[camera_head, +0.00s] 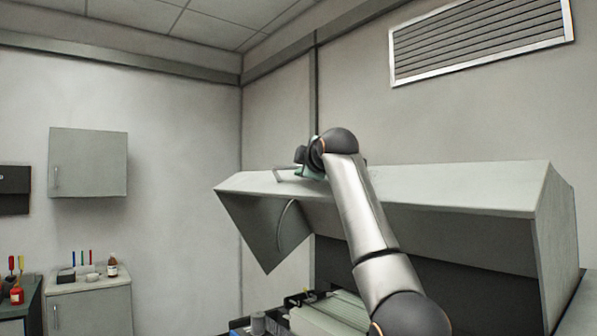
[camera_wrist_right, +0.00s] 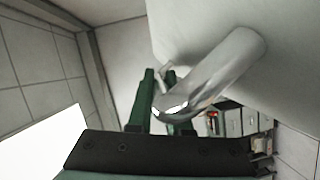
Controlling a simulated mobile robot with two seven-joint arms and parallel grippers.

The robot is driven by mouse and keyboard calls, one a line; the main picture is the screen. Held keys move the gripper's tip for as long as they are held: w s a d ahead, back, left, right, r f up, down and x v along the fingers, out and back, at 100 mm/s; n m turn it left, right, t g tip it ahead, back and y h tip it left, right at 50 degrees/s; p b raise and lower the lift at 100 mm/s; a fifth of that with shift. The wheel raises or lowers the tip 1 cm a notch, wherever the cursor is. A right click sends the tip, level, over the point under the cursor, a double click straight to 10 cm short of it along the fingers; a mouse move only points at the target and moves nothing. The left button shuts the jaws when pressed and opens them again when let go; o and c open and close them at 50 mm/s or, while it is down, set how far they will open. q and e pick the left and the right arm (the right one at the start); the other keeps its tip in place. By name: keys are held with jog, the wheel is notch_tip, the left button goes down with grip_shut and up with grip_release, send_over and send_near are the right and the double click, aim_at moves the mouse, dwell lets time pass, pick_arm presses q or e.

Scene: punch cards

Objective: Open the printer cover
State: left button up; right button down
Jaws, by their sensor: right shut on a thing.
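The printer cover (camera_head: 440,185) is a pale grey hood. It stands raised and tilted over the printer's dark inside (camera_head: 430,240), with a gap below its front edge. My right arm reaches up across it, and my right gripper (camera_head: 306,172) is at the cover's upper left part. In the right wrist view, the green fingers of my right gripper (camera_wrist_right: 160,98) are shut on the shiny metal cover handle (camera_wrist_right: 222,72), which partly hides them. The cover's pale surface (camera_wrist_right: 205,22) fills the top of that view. My left gripper is not in view.
Printer parts (camera_head: 330,314) show below the raised cover. A wall cabinet (camera_head: 88,162) and a low cabinet (camera_head: 90,310) with small bottles and pens stand at the left. A vent (camera_head: 480,42) is on the wall above. The space left of the cover looks clear.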

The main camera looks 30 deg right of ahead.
jog(key=shift+f, duration=0.1)
jog(key=c, duration=0.8)
grip_release()
jog(key=shift+c, duration=0.2)
jog(key=shift+s+a+b, duration=0.1)
jog(key=shift+s+b, duration=0.15)
jog(key=shift+b, duration=0.15)
jog(key=b+v, duration=0.5)
jog(key=v, duration=0.7)
jog(key=shift+b, duration=0.3)
